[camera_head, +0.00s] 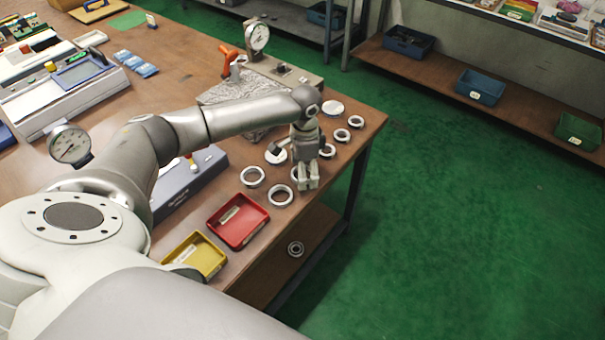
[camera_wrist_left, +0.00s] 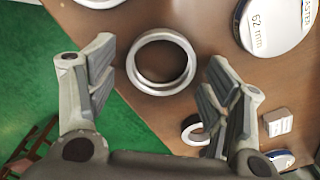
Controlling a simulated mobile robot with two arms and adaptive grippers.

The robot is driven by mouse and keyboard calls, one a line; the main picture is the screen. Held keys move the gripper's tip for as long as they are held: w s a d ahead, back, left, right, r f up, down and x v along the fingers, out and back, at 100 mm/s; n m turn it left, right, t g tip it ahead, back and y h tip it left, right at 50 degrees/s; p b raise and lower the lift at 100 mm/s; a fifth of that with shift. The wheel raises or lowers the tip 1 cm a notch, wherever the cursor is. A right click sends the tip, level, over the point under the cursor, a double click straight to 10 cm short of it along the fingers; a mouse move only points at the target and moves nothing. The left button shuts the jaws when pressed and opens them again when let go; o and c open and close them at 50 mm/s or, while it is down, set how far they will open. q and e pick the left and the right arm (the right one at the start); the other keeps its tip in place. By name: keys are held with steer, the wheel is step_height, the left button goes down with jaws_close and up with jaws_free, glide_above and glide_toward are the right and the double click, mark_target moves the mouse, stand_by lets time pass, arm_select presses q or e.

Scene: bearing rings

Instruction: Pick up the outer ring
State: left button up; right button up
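Several metal rings lie on the brown table; one (camera_head: 281,195) is just left of my left gripper (camera_head: 308,184) in the head view, and another (camera_head: 327,151) is partly hidden behind it. In the left wrist view, a bare, wide silver ring (camera_wrist_left: 134,62) lies flat on the table, framed between the spread fingers of my left gripper (camera_wrist_left: 160,85). The gripper is open and empty above the table. I cannot tell for certain which head-view ring this is. My right gripper is not in view.
A white labelled disc (camera_wrist_left: 275,28) lies near the framed ring, and a smaller dark-bored ring (camera_wrist_left: 194,130) is beside the right finger. A red tray (camera_head: 238,221) and yellow tray (camera_head: 196,256) stand at the front. The table edge is close on the right.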

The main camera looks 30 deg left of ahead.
arm_select(q)
steer(key=c, duration=0.8)
steer(key=shift+r, duration=0.1)
steer(key=shift+c, duration=0.2)
